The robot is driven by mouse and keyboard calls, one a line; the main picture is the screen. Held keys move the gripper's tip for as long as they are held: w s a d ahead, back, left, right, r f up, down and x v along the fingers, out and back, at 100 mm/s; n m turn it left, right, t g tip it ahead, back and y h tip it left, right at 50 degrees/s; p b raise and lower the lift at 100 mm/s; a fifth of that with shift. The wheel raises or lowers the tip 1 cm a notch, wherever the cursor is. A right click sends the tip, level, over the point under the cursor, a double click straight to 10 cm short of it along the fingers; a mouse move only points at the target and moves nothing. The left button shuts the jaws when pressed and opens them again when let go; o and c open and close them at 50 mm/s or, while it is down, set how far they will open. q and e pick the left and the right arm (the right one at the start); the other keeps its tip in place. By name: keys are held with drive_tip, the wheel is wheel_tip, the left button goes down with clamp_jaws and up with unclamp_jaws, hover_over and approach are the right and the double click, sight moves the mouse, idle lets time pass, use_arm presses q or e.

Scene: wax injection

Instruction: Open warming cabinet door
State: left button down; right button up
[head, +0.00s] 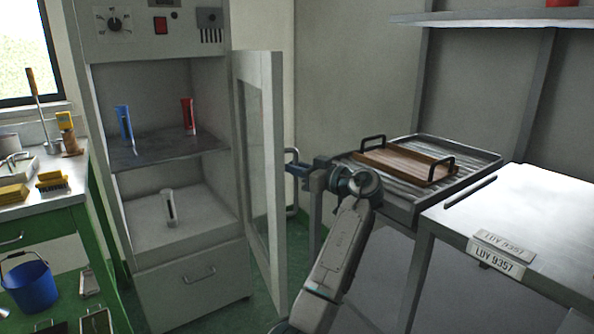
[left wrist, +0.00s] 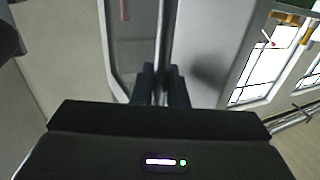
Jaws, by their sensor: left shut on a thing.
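The warming cabinet (head: 190,222) stands at the left of the head view with its glazed door (head: 275,185) swung wide open toward the right. Its shelf (head: 160,152) holds a blue tube (head: 125,123) and a red tube (head: 188,116). A white tube (head: 169,208) stands on the lower floor of the cabinet. My left gripper (head: 298,170) is at the handle (head: 292,155) on the door's outer side and is shut on it. In the left wrist view, the fingers (left wrist: 160,85) close around the bar beside the door (left wrist: 133,35). My right gripper is not in view.
A metal tray (head: 485,158) with a wooden board (head: 405,163) sits right of my arm. A steel table (head: 535,215) with a plate (head: 495,257) is at the right. A green bench (head: 75,235) with a blue bucket (head: 30,287) is at the left.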

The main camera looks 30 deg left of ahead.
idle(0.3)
use_arm(q)
drive_tip(key=c, duration=1.5)
unclamp_jaws()
drive_tip(key=shift+c, duration=0.2)
drive_tip(key=shift+r, duration=0.1)
